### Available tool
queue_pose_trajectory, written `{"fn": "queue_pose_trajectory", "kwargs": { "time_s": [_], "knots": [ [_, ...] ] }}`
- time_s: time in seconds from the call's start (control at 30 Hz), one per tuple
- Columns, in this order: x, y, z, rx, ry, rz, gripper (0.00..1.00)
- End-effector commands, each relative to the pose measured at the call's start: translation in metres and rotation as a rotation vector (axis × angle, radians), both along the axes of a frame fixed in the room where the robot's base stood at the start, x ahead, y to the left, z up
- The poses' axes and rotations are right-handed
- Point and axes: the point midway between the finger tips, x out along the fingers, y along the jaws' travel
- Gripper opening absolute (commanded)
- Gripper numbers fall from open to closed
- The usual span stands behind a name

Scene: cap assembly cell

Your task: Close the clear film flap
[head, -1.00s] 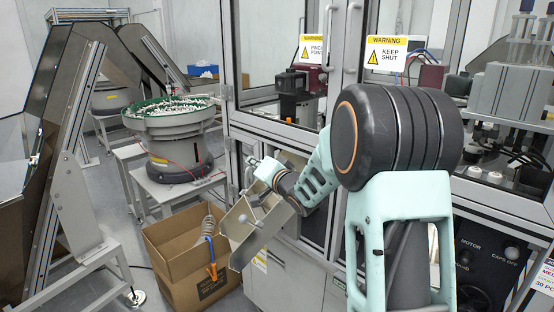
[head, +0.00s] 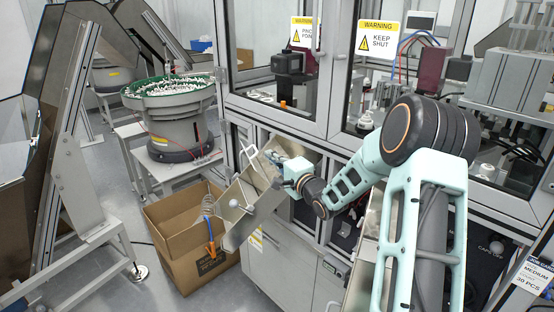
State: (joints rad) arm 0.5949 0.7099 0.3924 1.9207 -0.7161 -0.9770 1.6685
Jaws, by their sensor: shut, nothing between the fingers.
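My gripper (head: 254,162) is at the end of the pale teal arm, at the lower cabinet front. Its pale fingers are shut and empty, beside the upper end of a tilted metal chute (head: 236,232). The cabinet opening (head: 303,152) lies behind and to the right of the gripper. I cannot clearly make out the clear film flap: it is see-through, and the gripper and wrist cover part of this area. I cannot tell whether the fingers touch it.
An open cardboard box (head: 190,258) stands on the floor below the chute. A bowl feeder (head: 178,128) stands at the back left. Glazed doors with a KEEP SHUT sign (head: 377,38) rise above the opening. Clear floor shows at the left.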

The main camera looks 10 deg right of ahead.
Motion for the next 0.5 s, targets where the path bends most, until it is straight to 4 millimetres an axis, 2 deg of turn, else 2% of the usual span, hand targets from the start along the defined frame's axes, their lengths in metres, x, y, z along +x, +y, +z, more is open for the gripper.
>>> {"fn": "queue_pose_trajectory", "kwargs": {
  "time_s": [0.2, 0.5],
  "knots": [
    [0.031, 0.010, 0.000, -0.001, 0.001, 0.000, 0.00],
    [0.044, 0.014, -0.001, -0.002, 0.000, -0.001, 0.00]
  ]
}}
